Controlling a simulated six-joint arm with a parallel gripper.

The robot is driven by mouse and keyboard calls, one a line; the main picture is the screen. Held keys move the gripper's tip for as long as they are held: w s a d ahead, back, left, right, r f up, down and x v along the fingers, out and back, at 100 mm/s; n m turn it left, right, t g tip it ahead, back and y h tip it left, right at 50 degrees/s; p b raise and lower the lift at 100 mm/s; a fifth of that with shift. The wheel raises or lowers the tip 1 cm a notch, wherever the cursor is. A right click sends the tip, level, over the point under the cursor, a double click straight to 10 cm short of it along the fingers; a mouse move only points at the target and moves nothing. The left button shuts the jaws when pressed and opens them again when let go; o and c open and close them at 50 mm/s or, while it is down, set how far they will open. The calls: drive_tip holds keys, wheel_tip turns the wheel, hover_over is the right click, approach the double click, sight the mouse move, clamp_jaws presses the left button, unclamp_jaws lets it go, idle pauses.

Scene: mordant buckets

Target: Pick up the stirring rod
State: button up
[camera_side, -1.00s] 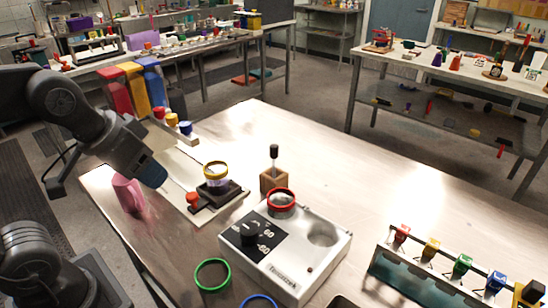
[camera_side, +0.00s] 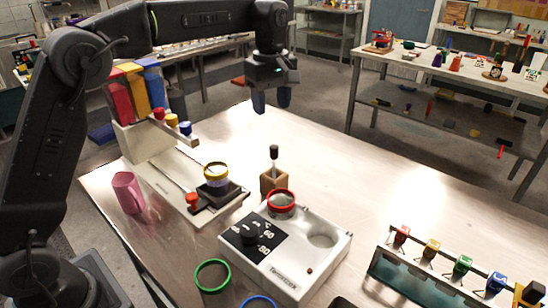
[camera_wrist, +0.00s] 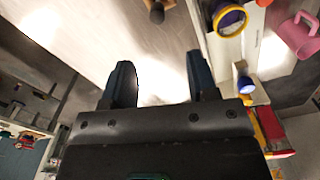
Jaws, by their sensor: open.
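The stirring rod (camera_side: 274,153) stands upright in a small wooden block (camera_side: 272,181) near the middle of the table, its dark knob on top. In the wrist view the rod's dark knob (camera_wrist: 156,15) shows at the top edge. Its lower part is hidden inside the block. My gripper (camera_side: 271,102) hangs fingers down, open and empty, above the table and clear of the rod. In the wrist view my gripper (camera_wrist: 160,64) has bare bench between its two fingers, and the rod lies beyond the tips.
A white hotplate box (camera_side: 285,255) with a red-rimmed jar (camera_side: 281,201) stands just in front of the block. A yellow-rimmed jar (camera_side: 215,173) sits on a scale to its left. A pink mug (camera_side: 128,192) and coloured dispensers (camera_side: 135,92) stand farther left.

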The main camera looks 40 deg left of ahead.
sight(275, 146)
drive_tip(key=f, duration=0.8)
drive_tip(key=shift+w+f, duration=0.25)
drive_tip(key=shift+f, duration=0.15)
drive_tip(key=shift+s+d+f, duration=0.1)
drive_tip(key=shift+d+f, duration=0.1)
drive_tip(key=shift+f, duration=1.15)
drive_tip(key=shift+s+d+f, duration=0.1)
drive_tip(key=shift+d+f, duration=0.05)
drive_tip(key=shift+f, duration=1.15)
drive_tip(key=shift+c, duration=0.2)
drive_tip(key=shift+w, duration=0.1)
clamp_jaws()
drive_tip(key=shift+r, duration=0.1)
